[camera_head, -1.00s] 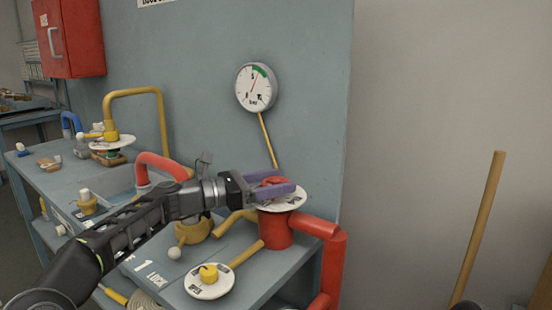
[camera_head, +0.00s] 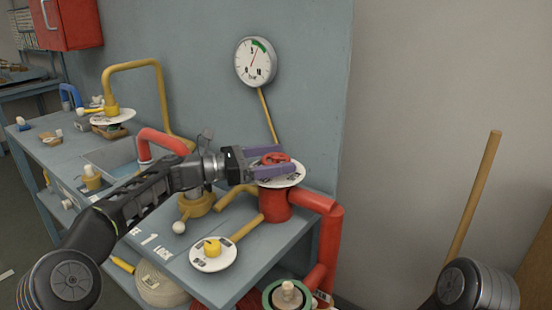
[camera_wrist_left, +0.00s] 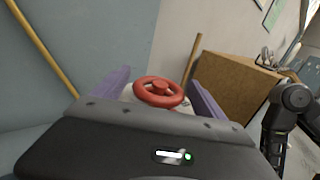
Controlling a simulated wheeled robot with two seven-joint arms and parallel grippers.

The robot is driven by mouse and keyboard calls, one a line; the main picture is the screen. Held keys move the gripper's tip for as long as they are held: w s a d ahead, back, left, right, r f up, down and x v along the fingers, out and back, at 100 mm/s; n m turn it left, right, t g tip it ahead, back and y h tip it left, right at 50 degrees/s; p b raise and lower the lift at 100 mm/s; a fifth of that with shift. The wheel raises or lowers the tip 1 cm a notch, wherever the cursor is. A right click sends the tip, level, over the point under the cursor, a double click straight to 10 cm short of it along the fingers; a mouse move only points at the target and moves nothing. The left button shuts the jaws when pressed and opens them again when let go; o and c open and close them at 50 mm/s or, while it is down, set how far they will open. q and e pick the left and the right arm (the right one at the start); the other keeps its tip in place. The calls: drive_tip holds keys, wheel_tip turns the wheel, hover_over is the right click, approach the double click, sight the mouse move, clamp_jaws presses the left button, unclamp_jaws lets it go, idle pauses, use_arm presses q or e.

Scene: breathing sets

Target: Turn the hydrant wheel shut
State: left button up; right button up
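The red hydrant wheel (camera_head: 276,158) sits on top of a white round plate (camera_head: 292,180) above the red hydrant body (camera_head: 274,204). My left gripper (camera_head: 287,160) reaches in level from the left, its purple fingers spread on either side of the wheel. In the left wrist view the wheel (camera_wrist_left: 159,91) lies between the two fingers, with a visible gap on both sides; it is not gripped. The fingers partly cover the wheel and plate in the head view. My right gripper is out of view.
Red pipe (camera_head: 331,250) runs down from the hydrant. A wooden pole (camera_head: 474,195) leans at right. Yellow pipe (camera_head: 157,95) and a red pipe (camera_head: 160,139) stand left of my arm.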

sight(262, 160)
use_arm(q)
drive_tip(key=shift+a, duration=0.15)
drive_tip(key=v, duration=0.7)
drive_tip(key=shift+s+a, duration=0.15)
drive_tip(key=shift+a, duration=0.1)
drive_tip(key=shift+r, duration=0.1)
